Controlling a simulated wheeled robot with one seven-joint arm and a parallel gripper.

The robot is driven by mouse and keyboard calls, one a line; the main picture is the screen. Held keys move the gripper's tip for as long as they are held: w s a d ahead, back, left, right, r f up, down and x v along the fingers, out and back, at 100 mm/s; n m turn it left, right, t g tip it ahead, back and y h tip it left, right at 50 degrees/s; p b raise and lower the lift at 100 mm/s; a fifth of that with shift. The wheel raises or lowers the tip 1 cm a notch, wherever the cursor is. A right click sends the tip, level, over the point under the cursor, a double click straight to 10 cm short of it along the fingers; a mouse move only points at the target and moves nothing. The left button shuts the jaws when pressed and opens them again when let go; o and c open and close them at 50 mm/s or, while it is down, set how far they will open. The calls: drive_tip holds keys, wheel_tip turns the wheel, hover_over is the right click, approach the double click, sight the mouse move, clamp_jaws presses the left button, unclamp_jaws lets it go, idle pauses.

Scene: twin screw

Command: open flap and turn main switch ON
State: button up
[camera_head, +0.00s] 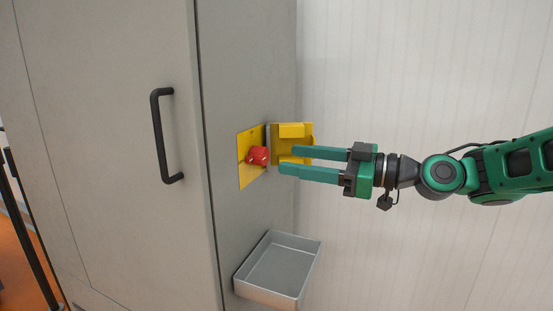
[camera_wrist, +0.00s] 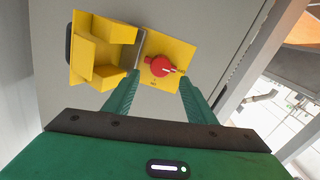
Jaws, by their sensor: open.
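The red main switch (camera_head: 258,155) sits on a yellow plate (camera_head: 247,176) on the side of the grey cabinet. In the wrist view the red switch (camera_wrist: 159,66) shows uncovered on its yellow plate (camera_wrist: 157,43). The yellow flap (camera_head: 291,132) stands swung open beside the plate; in the wrist view the flap (camera_wrist: 98,48) is at the left. My gripper (camera_head: 288,160) is open and empty, its fingers pointing at the switch with a gap to it. In the wrist view the fingers (camera_wrist: 156,84) straddle the switch, one on each side. I cannot read the switch's setting.
A black door handle (camera_head: 163,136) is on the cabinet front (camera_head: 110,120) at the left. An open metal tray (camera_head: 262,294) juts from the cabinet side below the switch. A pale wall (camera_head: 420,80) lies behind my arm, with free room in between.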

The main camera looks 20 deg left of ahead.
sight(266, 155)
drive_tip(key=a, duration=0.6)
drive_tip(key=shift+w, duration=0.2)
drive_tip(key=shift+d, duration=0.1)
drive_tip(key=c, duration=1)
